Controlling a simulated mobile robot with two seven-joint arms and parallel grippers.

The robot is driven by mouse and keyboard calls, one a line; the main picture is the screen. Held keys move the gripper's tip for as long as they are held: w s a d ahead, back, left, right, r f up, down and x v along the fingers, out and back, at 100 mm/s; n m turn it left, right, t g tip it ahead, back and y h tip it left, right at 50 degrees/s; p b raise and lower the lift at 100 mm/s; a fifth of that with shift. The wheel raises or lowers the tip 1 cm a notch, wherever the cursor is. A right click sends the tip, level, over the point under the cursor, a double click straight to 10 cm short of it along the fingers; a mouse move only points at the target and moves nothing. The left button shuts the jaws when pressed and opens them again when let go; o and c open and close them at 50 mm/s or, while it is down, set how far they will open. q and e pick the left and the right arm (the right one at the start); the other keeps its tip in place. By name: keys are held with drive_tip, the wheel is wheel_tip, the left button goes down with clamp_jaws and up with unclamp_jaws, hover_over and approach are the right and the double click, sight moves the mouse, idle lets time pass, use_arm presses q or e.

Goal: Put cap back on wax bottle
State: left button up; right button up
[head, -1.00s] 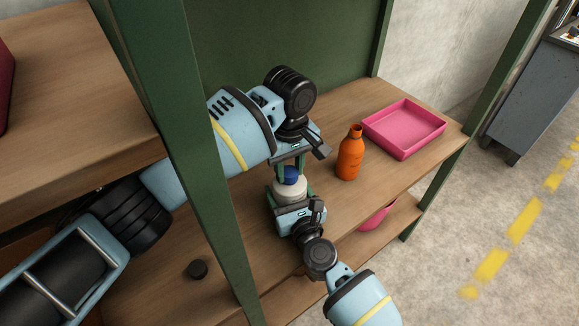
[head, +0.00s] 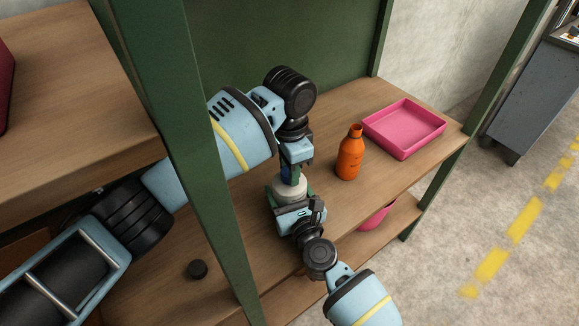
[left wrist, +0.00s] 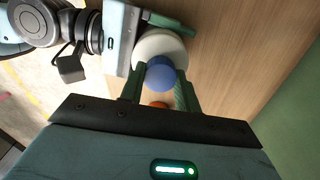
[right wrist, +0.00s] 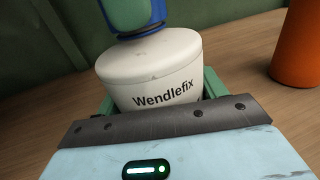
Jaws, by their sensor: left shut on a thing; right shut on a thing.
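A white bottle (head: 290,187) labelled "Wendlefix" stands upright at the shelf's front; it also shows in the right wrist view (right wrist: 150,72). My right gripper (head: 290,197) is shut around its body from the front. A blue cap (left wrist: 160,74) sits at the bottle's top, over the neck; it also shows in the right wrist view (right wrist: 142,33). My left gripper (head: 292,174) is above the bottle, pointing down, shut on the blue cap. Its fingers hide part of the cap, and whether the cap is fully seated cannot be told.
An orange bottle (head: 350,158) with an open-looking top stands to the right. A pink tray (head: 405,128) lies behind it. A small dark round piece (head: 197,269) lies on the shelf at left. A green post (head: 205,170) crosses in front of my left arm.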

use_arm(q)
drive_tip(key=m, duration=1.4)
drive_tip(key=shift+m, duration=0.3)
drive_tip(key=m, duration=0.4)
drive_tip(key=shift+m, duration=0.4)
drive_tip(key=m, duration=0.9)
drive_tip(key=shift+m, duration=0.3)
drive_tip(key=o, duration=1.2)
drive_tip(key=shift+c, duration=0.2)
wheel_tip(320, 180, up, 12)
